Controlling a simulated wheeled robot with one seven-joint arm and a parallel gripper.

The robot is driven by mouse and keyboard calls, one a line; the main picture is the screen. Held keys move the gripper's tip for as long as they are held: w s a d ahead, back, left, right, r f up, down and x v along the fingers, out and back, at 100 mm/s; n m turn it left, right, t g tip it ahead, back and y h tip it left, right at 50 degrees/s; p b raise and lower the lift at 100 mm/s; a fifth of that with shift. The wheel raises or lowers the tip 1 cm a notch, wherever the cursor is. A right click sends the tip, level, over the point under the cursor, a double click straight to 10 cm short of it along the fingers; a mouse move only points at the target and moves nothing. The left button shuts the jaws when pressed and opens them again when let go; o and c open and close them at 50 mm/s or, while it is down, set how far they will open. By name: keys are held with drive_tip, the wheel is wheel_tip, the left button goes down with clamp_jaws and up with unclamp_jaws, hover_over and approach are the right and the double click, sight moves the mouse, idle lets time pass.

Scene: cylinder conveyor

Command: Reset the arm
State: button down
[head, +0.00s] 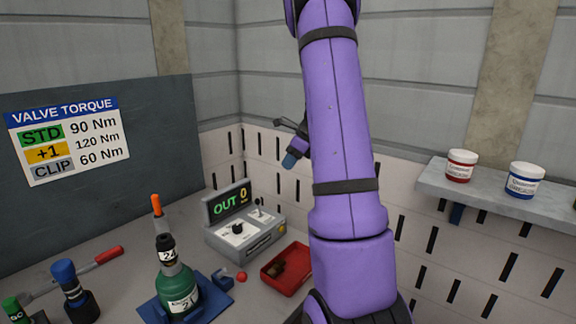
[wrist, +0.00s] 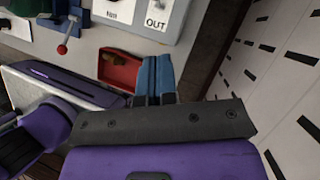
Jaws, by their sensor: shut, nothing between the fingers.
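My purple arm (head: 340,130) stands bent upward through the middle of the head view. My gripper (head: 290,160) shows past the arm's left edge, raised above the bench in front of the slotted wall, and is partly hidden by the arm. In the wrist view the two blue fingers (wrist: 155,76) lie together with nothing between them. They overlap the right side of the red tray in that picture; the tray itself is below on the bench.
A green cylinder (head: 180,287) stands in a blue fixture (head: 212,294). Behind it are a control box (head: 250,238) reading OUT 0 and a red tray (head: 270,272) with brown pieces. Jars (head: 461,166) stand on a right shelf (head: 480,192). A torque sign (head: 68,140) hangs left.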

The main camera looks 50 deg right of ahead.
idle(0.3)
drive_tip(key=s+a+r+n, duration=0.2)
drive_tip(key=a+r+n, duration=0.25)
drive_tip(key=a, duration=0.25)
drive_tip(key=s+a+r+n+g, duration=0.1)
drive_tip(key=a+r+n, duration=0.35)
drive_tip(key=a, duration=0.35)
drive_tip(key=s+a+r+n, duration=0.2)
drive_tip(key=a+r+n, duration=0.1)
drive_tip(key=a+n, duration=0.3)
drive_tip(key=s+a+r+n+t+h, duration=0.1)
drive_tip(key=s+a+r+n+h, duration=0.1)
drive_tip(key=s+a+n, duration=1.3)
drive_tip(key=shift+s+a+r+n+t+h, duration=0.35)
drive_tip(key=shift+s+n+h, duration=0.2)
drive_tip(key=shift+h, duration=0.35)
drive_tip(key=c, duration=1.8)
unclamp_jaws()
